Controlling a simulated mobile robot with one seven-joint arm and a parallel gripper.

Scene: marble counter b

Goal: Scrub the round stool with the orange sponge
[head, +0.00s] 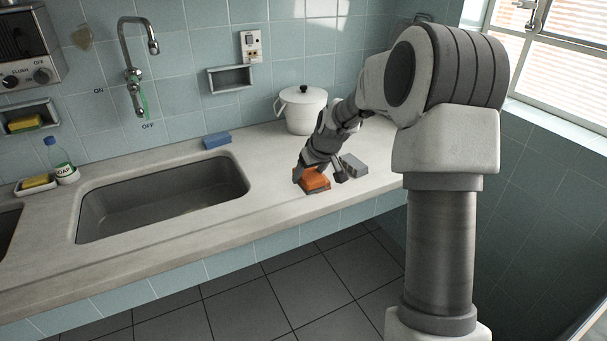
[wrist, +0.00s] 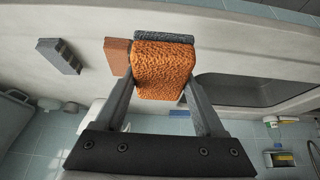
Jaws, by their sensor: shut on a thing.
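The orange sponge (head: 311,177) is between the fingers of my gripper (head: 318,168), over the right part of the counter. In the wrist view the orange sponge (wrist: 165,70) fills the space between the fingertips of my gripper (wrist: 161,82), and a grey layer shows along its far edge. A red-brown block (wrist: 117,57) lies just left of it on the counter there. I cannot tell whether the sponge touches the block or the counter. The round stool is not seen in either view.
A grey block (head: 353,165) lies right of my gripper, and a white lidded pot (head: 300,110) stands behind. A blue sponge (head: 216,140) lies behind the sink (head: 165,200). A soap bottle (head: 60,162) stands far left. Tiled floor (head: 280,280) is open in front.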

